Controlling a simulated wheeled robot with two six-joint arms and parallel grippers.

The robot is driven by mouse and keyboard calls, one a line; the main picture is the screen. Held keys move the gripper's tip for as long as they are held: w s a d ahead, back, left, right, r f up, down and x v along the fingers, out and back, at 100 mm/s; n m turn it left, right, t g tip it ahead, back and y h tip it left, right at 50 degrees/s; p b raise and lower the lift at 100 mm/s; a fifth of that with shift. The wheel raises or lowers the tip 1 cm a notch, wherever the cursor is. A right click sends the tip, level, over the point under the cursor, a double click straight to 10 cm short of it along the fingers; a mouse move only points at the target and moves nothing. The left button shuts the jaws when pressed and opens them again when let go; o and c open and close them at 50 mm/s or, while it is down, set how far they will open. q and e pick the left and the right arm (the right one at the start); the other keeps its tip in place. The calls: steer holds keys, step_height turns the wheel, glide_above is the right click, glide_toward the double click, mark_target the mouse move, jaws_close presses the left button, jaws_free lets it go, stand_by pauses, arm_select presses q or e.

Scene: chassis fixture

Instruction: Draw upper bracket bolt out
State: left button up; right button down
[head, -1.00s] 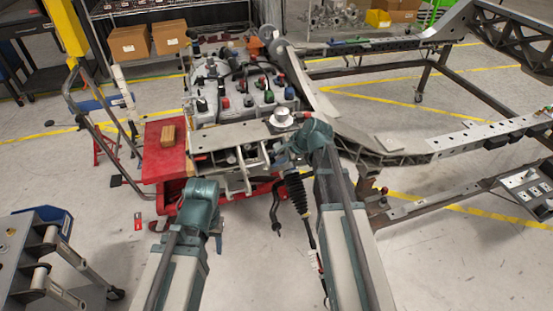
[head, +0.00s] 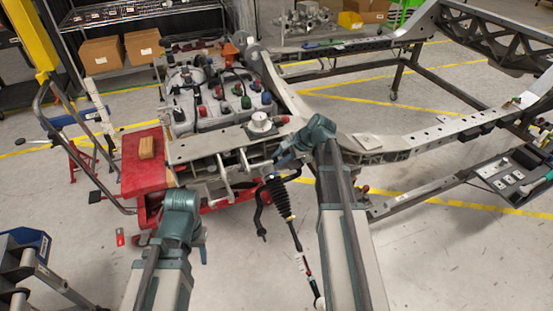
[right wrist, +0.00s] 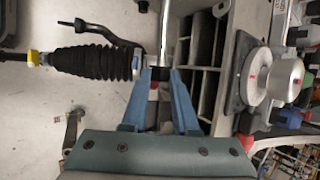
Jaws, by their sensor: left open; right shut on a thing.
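My right gripper (right wrist: 159,78) is shut on the dark end of the upper bracket bolt (right wrist: 160,73) in the right wrist view. A bright rod runs from there up out of the picture, and I cannot tell how much of it is bolt.
A black bellows rod (head: 277,197) hangs beside the right gripper. A round silver mount (head: 260,122) sits on the bracket. A red cart (head: 143,176) with a wooden block (head: 147,148) stands left. The chassis rail (head: 385,152) extends right.

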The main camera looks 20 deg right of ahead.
steer(key=c, duration=0.7)
jaws_free()
steer(key=shift+d, duration=0.2)
steer(key=shift+p+v, duration=5.55)
steer(key=shift+v, duration=1.4)
steer(key=shift+a, duration=0.15)
steer(key=s+a+f+n+g+h, duration=0.1)
steer(key=s+a+n+g+h, duration=0.1)
steer(key=s+a+n, duration=0.4)
steer(key=s+a+f+n+g+h, duration=0.1)
steer(key=s+a+n, duration=0.5)
steer(key=a, duration=0.6)
steer(key=s+a+f+n+g+h, duration=0.2)
steer(key=s+a+n+h, duration=0.1)
steer(key=s+a+n, duration=0.3)
steer(key=shift+a+f+n+g, duration=0.15)
steer(key=shift+a+n, duration=0.4)
steer(key=shift+a, duration=0.3)
steer(key=shift+a+f+n+g, duration=0.15)
steer(key=shift+a+n, duration=0.4)
steer(key=shift+a, duration=0.35)
